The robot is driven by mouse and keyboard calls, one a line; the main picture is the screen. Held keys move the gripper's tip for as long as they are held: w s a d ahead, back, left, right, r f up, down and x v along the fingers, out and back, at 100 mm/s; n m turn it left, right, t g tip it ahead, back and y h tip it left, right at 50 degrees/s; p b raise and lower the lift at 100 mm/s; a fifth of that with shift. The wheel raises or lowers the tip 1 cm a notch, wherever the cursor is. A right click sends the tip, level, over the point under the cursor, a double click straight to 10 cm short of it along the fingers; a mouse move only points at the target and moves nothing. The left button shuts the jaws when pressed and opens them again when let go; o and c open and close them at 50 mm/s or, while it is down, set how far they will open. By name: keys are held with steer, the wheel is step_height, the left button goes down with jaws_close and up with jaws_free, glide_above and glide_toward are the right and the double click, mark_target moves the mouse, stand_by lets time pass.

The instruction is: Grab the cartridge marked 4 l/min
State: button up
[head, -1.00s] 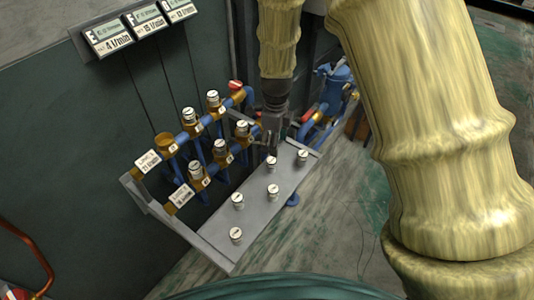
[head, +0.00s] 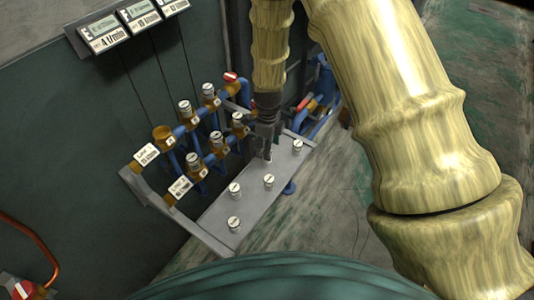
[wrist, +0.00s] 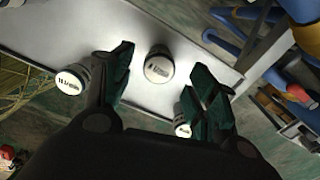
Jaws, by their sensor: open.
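Several small white-topped cartridges stand on a grey metal shelf (head: 222,212). In the wrist view one cartridge (wrist: 159,68) stands between my spread fingers, a little beyond their tips. Its label seems to end in l/min, but its number is too small to read surely. A second cartridge (wrist: 72,80) stands outside the left finger, and a third (wrist: 182,127) is partly hidden behind the right finger. My gripper (head: 266,150) is open and empty, pointing down over the shelf, and it mostly hides the cartridge under it in the head view. Other cartridges there are at the near end (head: 234,224) and right (head: 298,146).
Blue pipes with brass sockets (head: 163,133) run behind the shelf, several holding cartridges; the front-left one on the back row looks empty. A wall display (head: 103,37) reads 4 l/min. A red-capped valve (head: 231,77) stands at the back. Open floor lies right of the shelf.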

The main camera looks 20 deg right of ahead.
steer(key=shift+a+f+p, duration=0.15)
steer(key=shift+f+p, duration=0.5)
steer(key=shift+f, duration=1.05)
steer(key=shift+c, duration=0.5)
steer(key=c, duration=1.1)
steer(key=shift+r, duration=0.15)
